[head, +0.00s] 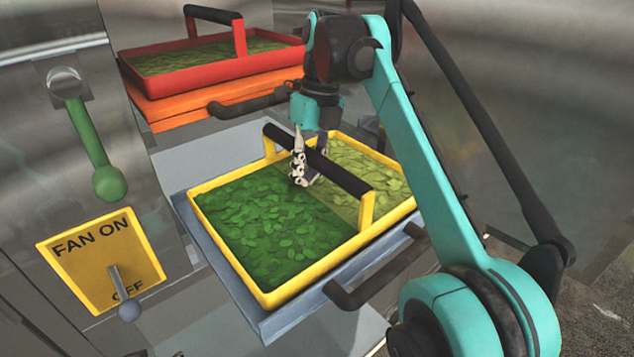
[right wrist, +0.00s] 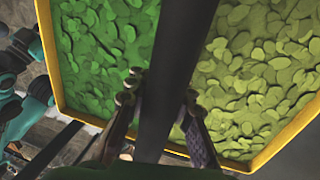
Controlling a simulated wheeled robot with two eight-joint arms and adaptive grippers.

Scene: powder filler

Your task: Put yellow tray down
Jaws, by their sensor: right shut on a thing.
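The yellow tray (head: 268,298) has a black bar handle on yellow posts and holds dark green leaves on one side and paler leaves on the other. It sits on, or just over, a blue-grey pull-out drawer (head: 262,325); I cannot tell whether it touches. My right gripper (head: 303,168) is shut on the middle of the handle from above. In the right wrist view, its two fingers (right wrist: 160,112) lie on either side of the black handle (right wrist: 170,75). My left gripper is not in view.
A red tray (head: 140,78) of leaves sits on an orange drawer (head: 225,92) behind. The blue-grey drawer has a dark front handle (head: 375,275). On the left are a green lever (head: 95,145) and a yellow FAN ON/OFF panel (head: 80,265) with a small switch.

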